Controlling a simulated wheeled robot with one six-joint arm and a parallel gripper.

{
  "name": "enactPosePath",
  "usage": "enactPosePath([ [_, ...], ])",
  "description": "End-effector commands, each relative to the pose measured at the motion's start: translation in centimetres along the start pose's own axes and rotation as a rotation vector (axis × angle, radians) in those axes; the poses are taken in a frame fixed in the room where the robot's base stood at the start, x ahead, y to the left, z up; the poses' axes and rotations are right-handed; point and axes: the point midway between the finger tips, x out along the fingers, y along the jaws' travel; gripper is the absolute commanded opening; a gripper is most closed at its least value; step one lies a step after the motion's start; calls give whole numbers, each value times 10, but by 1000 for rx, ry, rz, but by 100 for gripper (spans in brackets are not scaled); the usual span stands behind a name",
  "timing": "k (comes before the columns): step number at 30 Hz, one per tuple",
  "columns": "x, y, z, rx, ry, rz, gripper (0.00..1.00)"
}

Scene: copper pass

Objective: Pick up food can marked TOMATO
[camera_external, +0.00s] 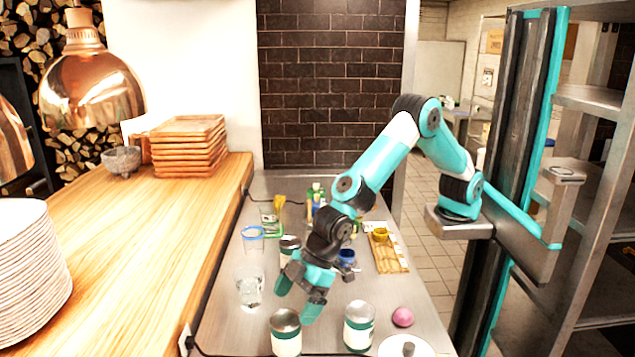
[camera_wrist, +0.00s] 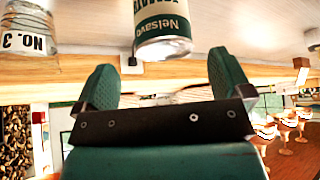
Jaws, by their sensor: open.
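Three metal cans with white and green labels stand on the steel counter in the outside view: a front-left can (camera_external: 286,334), a front-right can (camera_external: 359,328) and a can farther back (camera_external: 289,246), partly beside my arm. Their lettering is too small to read there, so I cannot tell which is marked TOMATO. My gripper (camera_external: 298,296) is open and empty, pointing down above and behind the front-left can.
A clear glass (camera_external: 250,291) stands left of my gripper; a blue-rimmed glass (camera_external: 253,238) is behind it. A pink ball (camera_external: 403,317) and a white plate (camera_external: 407,347) lie at front right. A wooden board (camera_external: 388,254) is at the right. The wooden counter (camera_external: 130,260) borders the left.

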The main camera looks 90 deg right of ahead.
Motion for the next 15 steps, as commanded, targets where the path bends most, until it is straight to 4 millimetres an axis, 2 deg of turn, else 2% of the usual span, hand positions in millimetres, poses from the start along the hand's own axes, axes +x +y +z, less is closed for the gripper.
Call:
enactPosePath([
  [5, 11, -1, -1, 0, -2, 0, 97],
  [12, 45, -5, -1, 0, -2, 0, 97],
  [15, 53, -5, 0, 0, 0, 0, 97],
])
